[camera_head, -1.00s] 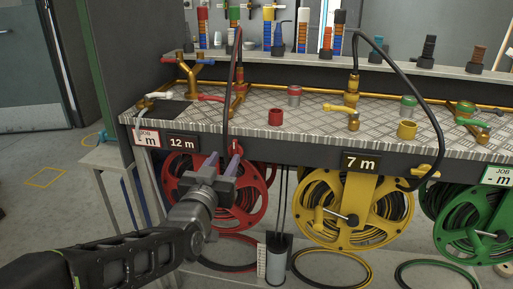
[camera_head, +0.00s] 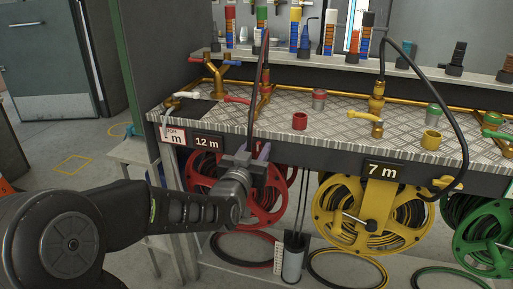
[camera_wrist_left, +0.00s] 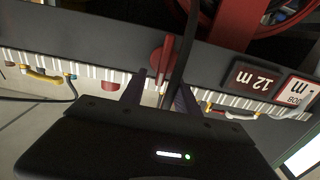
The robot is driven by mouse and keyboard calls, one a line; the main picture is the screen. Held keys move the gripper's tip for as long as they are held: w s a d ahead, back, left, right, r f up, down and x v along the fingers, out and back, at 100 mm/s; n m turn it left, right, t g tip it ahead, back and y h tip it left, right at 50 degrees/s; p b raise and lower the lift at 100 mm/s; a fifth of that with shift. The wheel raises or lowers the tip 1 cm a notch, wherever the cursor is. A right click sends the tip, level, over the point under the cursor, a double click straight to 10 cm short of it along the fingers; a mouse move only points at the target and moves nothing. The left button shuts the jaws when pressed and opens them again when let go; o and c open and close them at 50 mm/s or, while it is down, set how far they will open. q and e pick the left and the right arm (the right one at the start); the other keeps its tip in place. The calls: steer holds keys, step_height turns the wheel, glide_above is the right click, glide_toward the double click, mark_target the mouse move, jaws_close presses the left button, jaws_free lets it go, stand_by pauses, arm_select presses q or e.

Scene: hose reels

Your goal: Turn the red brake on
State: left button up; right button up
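The red reel (camera_head: 267,202) hangs under the bench, right of the 12 m sign. Its red brake lever (camera_wrist_left: 163,55) shows in the left wrist view at the bench edge, just beyond and between my fingertips. In the head view the lever is largely hidden by my gripper. My left gripper (camera_head: 252,153) is at the bench's front edge in front of the red reel. Its fingers (camera_wrist_left: 160,92) are apart, with no visible grip on the lever. A black hose (camera_wrist_left: 183,50) runs close beside the lever. My right gripper is not in view.
The bench (camera_head: 340,125) carries red and yellow valves and couplings. The black hose (camera_head: 256,90) drops over its edge by my gripper. The yellow reel (camera_head: 345,215) and green reel (camera_head: 490,235) hang to the right. A small side table (camera_head: 135,150) stands left.

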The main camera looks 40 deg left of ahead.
arm_select(q)
steer(key=shift+w, duration=0.2)
steer(key=c, duration=0.8)
steer(key=shift+f, duration=0.1)
jaws_close()
steer(key=shift+f, duration=0.1)
